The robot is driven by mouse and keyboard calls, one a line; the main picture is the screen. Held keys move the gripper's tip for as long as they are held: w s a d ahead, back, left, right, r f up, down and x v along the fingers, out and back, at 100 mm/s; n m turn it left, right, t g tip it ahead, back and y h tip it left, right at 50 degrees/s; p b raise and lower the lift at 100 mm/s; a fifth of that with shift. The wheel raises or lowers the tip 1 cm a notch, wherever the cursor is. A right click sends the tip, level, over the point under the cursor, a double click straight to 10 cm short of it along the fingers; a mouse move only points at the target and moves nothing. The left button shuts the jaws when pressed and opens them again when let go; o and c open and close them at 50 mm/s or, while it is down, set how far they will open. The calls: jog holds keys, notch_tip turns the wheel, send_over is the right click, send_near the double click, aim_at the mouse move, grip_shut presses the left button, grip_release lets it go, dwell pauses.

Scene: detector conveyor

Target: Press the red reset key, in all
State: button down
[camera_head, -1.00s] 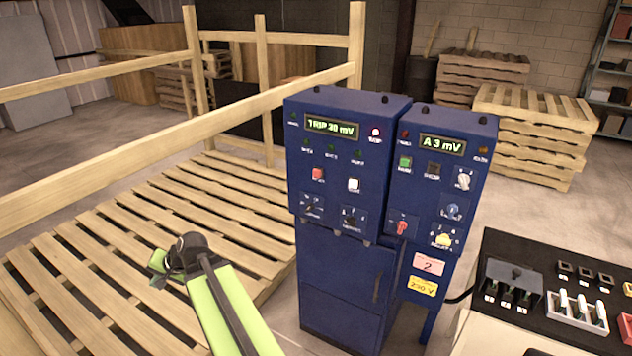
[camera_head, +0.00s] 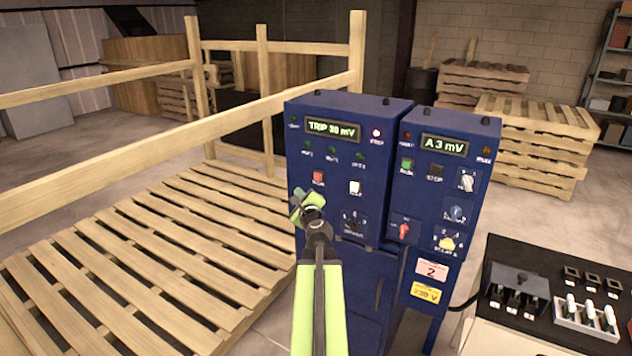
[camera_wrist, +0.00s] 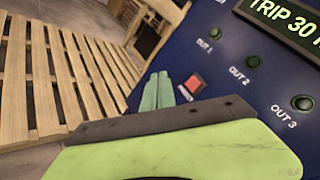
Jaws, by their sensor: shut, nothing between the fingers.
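The red reset key (camera_head: 318,178) is a small square button on the left blue control cabinet (camera_head: 300,125), under a lit display reading TRIP 30 mV (camera_head: 332,128). In the wrist view the red key (camera_wrist: 194,84) shows just right of my fingertips, with a label partly hidden below it. My gripper (camera_head: 303,203) is shut and empty, just below and left of the key in the head view. Its green fingers (camera_wrist: 157,90) lie side by side in the wrist view. I cannot tell whether they touch the panel.
A white key (camera_head: 355,188) sits right of the red one. A second cabinet (camera_head: 476,125) reading A 3 mV has a green key (camera_head: 407,164) and knobs. A wooden pallet platform with rails (camera_head: 130,255) stands left. A dark bench with parts (camera_head: 500,250) is at lower right.

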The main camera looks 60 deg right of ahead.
aim_at(318, 177)
dwell(0.3)
jog(key=d, duration=0.8)
jog(key=shift+d, duration=0.4)
jog(key=shift+d, duration=0.1)
dwell(1.6)
jog(key=shift+d, duration=0.3)
jog(key=shift+d, duration=0.5)
dwell(0.6)
jog(key=shift+a, duration=0.95)
